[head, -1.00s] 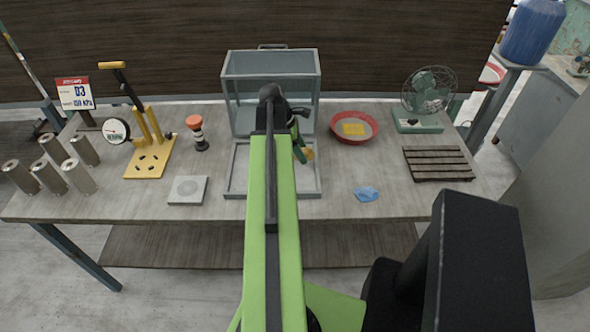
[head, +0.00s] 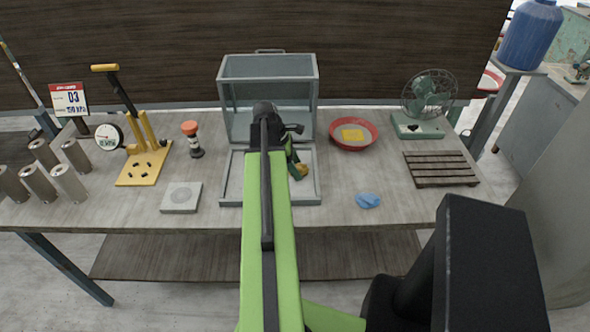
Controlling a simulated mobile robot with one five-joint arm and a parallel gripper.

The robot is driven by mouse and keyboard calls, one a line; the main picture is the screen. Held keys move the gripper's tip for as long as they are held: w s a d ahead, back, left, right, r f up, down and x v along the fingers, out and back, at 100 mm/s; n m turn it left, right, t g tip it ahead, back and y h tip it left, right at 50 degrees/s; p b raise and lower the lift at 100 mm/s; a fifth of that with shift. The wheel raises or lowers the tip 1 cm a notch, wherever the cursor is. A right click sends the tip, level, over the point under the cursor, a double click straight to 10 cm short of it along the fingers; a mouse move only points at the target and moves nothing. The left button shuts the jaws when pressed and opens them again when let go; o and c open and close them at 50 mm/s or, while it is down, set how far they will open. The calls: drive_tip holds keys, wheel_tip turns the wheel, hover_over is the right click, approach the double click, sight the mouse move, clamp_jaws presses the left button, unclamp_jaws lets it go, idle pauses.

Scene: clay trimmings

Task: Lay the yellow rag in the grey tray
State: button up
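The grey tray (head: 228,190) is a shallow rimmed frame on the bench, in front of a grey glass-sided case. My arm crosses it and hides its middle. My gripper (head: 295,163) is over the right part of the tray, partly hidden behind my arm. A small crumpled mustard-yellow thing, which looks like the yellow rag (head: 302,171), is at the fingertips, inside the tray's outline. The gripper appears shut on it, though the fingers show poorly. I cannot tell whether the rag touches the tray floor.
The glass-sided case (head: 300,70) stands behind the tray. A red bowl (head: 333,143) holding a flat yellow piece, a blue rag (head: 368,200), a slatted board (head: 440,168) and a fan (head: 428,95) are to the right. A grey square block (head: 181,197) is left.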

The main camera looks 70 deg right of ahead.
drive_tip(key=shift+o, duration=1.3)
drive_tip(key=shift+r, duration=0.1)
drive_tip(key=shift+r+p, duration=0.25)
drive_tip(key=shift+p, duration=0.1)
drive_tip(key=p+v, duration=1)
drive_tip(key=v, duration=0.1)
drive_tip(key=shift+w+r+p, duration=0.2)
drive_tip(key=shift+r+p, duration=0.05)
drive_tip(key=shift+p, duration=0.1)
drive_tip(key=shift+a, duration=0.1)
